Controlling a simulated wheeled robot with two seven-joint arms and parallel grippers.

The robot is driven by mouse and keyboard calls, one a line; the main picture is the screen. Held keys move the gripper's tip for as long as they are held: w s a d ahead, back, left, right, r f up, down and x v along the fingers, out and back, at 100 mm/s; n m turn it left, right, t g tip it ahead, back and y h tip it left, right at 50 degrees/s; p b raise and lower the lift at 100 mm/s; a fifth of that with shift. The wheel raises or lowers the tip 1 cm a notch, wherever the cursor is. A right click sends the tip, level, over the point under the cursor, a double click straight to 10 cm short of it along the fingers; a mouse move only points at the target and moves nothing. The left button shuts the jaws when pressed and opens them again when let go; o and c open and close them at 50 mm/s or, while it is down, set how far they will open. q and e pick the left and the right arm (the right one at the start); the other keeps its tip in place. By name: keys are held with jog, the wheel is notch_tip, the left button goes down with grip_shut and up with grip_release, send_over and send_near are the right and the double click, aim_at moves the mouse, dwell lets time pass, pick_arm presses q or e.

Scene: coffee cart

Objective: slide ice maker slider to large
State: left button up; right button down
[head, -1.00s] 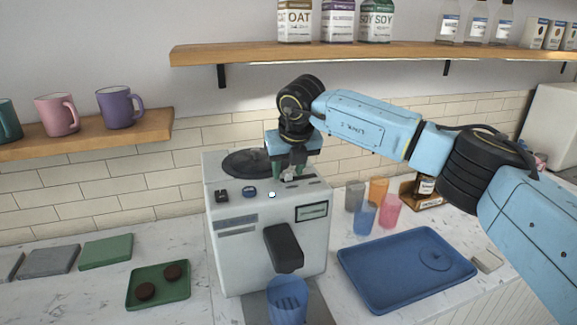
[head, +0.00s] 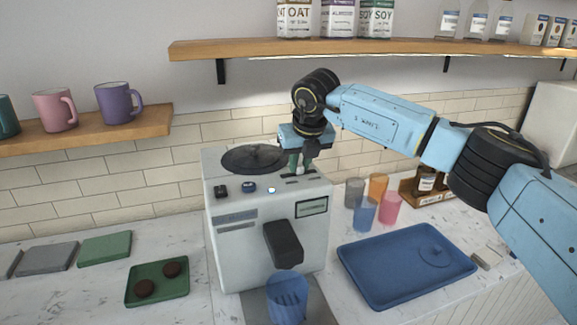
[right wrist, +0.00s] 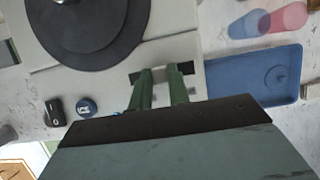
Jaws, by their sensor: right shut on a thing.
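The white ice maker (head: 245,258) stands on the counter, with a dark round lid, a rocker switch, a blue-topped button and small slots on top. My right gripper (head: 300,170) points down at the top's back right. In the right wrist view, the green fingers of my right gripper (right wrist: 161,80) are shut on the slider at the dark slider slot (right wrist: 186,69). The slider knob itself is mostly hidden between the fingers. A blue cup (head: 287,300) stands under the black spout (head: 284,244). My left gripper is not in view.
A blue tray (head: 372,291) and several coloured cups (head: 391,209) stand right of the machine. A green tray (head: 158,293) with two dark discs lies to the left. A wooden shelf (head: 350,52) with cartons and bottles runs above my right arm.

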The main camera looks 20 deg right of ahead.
aim_at(310, 169)
jog(key=d, duration=0.3)
jog(key=c, duration=1.3)
grip_release()
jog(key=shift+d, duration=0.2)
jog(key=shift+a, duration=0.1)
jog(key=shift+r, duration=0.2)
jog(key=b+v, duration=0.1)
jog(key=v, duration=1.2)
jog(key=shift+s+b, duration=0.1)
jog(key=shift+b, duration=0.3)
